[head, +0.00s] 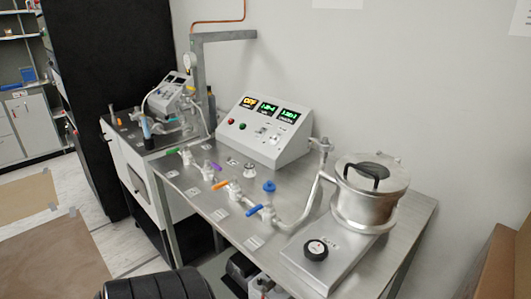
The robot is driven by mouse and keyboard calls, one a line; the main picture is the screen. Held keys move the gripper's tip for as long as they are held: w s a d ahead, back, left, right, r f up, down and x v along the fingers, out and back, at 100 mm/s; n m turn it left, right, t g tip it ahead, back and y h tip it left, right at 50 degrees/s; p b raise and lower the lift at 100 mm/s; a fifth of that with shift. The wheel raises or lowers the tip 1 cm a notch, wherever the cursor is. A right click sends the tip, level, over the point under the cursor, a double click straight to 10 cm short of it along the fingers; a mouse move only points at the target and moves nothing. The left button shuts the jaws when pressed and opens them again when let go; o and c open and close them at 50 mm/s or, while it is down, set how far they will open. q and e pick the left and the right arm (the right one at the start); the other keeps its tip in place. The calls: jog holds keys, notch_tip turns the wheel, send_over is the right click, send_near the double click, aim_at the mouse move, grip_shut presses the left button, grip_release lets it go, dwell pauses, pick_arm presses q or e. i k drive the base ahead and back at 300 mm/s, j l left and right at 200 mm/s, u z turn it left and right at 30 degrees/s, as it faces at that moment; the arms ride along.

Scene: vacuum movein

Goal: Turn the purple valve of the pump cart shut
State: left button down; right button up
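The purple valve (216,167) is a small lever handle on a white valve body. It sits in a row of valves on the steel top of the cart (395,240), between the green-handled valve (173,151) and the orange-handled valve (221,184). Its exact handle angle is too small to tell. A blue-handled valve (254,209) stands nearer, below a blue knob (269,187). Neither of my grippers is in view.
A control box (264,130) with lit displays, one reading OFF, stands behind the valves. A lidded steel pot (372,190) and a black dial (316,249) are at right. A second bench (125,130) is at back left. A cardboard box (503,265) is at far right.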

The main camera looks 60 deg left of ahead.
aim_at(207, 162)
jog(key=u, duration=2.3)
